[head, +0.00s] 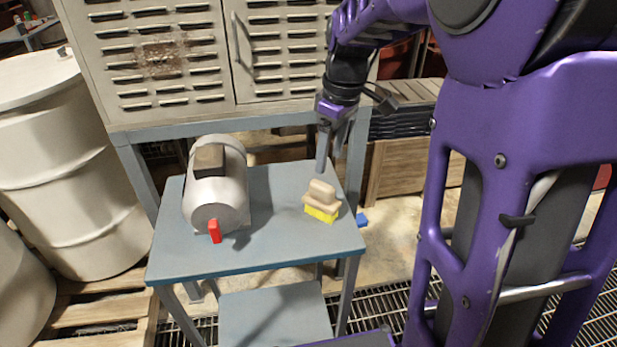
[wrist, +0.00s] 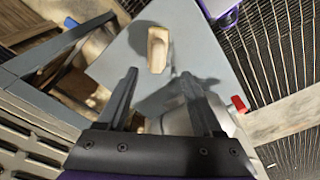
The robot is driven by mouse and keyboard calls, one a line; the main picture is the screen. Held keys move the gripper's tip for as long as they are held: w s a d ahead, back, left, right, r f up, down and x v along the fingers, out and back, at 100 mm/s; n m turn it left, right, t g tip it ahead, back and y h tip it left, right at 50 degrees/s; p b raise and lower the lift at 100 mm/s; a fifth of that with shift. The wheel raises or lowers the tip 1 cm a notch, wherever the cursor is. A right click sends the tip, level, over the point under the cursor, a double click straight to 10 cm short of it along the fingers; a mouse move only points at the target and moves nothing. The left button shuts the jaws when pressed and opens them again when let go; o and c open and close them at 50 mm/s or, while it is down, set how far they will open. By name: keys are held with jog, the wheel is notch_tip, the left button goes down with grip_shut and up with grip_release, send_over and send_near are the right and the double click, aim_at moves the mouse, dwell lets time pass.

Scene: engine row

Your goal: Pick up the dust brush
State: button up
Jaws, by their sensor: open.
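The dust brush (head: 321,202) has a light tan wooden handle and block with yellow bristles below. It stands bristles down on the right part of the blue-grey table (head: 275,256). In the wrist view the brush (wrist: 157,49) shows beyond the fingertips, a little above the middle of the picture. My gripper (head: 326,150) is above and behind the brush in the head view, pointing down. In the wrist view my gripper (wrist: 161,80) has its two fingers wide apart with nothing between them. The fingers look apart from the brush.
A grey motor (head: 217,185) with a red part (head: 215,231) stands on the table's left side. A louvred cabinet (head: 160,60) rises behind the table. A small blue object (head: 362,219) lies beyond the right edge. The table's front middle is clear.

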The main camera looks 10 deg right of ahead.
aim_at(322, 184)
jog(key=f, duration=0.4)
jog(key=shift+w+a+f, duration=0.25)
jog(key=shift+f, duration=0.15)
jog(key=shift+w+a+f+b, duration=0.1)
jog(key=shift+w+f+b, duration=0.15)
jog(key=shift+f, duration=0.6)
jog(key=shift+w+a+f+b, duration=0.1)
jog(key=shift+w+f+b, duration=0.1)
jog(key=shift+f, duration=0.65)
jog(key=shift+w+a+f+b, duration=0.1)
jog(key=shift+w+f+b, duration=0.15)
jog(key=shift+f, duration=0.6)
jog(key=shift+s, duration=0.1)
grip_shut()
